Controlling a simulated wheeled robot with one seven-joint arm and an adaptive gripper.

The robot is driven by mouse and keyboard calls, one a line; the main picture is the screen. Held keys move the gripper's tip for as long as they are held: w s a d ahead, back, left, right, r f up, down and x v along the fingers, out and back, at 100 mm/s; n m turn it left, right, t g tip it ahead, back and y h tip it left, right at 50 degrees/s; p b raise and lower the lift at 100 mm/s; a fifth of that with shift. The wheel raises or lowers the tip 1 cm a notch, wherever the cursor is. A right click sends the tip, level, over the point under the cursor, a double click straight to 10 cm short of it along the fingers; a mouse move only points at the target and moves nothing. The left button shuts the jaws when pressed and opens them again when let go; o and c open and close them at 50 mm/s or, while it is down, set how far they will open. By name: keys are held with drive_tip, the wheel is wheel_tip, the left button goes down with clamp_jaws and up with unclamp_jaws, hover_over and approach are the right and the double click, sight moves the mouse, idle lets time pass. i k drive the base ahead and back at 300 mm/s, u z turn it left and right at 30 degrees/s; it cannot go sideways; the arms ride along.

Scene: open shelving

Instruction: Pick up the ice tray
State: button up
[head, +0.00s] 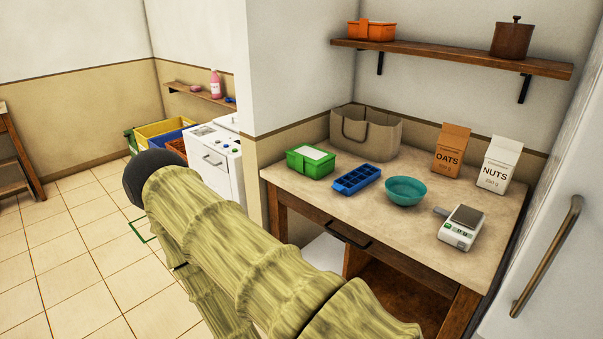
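The blue ice tray (357,179) lies on the pale top of the wooden table (330,199), near its front left part. Its open compartments face up. A green box (310,162) with a white lid panel stands just left of it, and a teal bowl (405,191) stands to its right. My arm crosses the lower left and middle of the head view, in front of the table. My gripper's fingers cannot be made out.
A beige bag (365,137) stands behind the tray against the wall. An oats box (451,150), a nuts box (497,164) and a kitchen scale (461,228) are to the right. A wall shelf (450,58) hangs above. The floor at left is mostly clear.

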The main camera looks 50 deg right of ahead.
sight(350, 183)
drive_tip(key=u, duration=0.05)
drive_tip(key=i, duration=0.9)
drive_tip(key=z, duration=2)
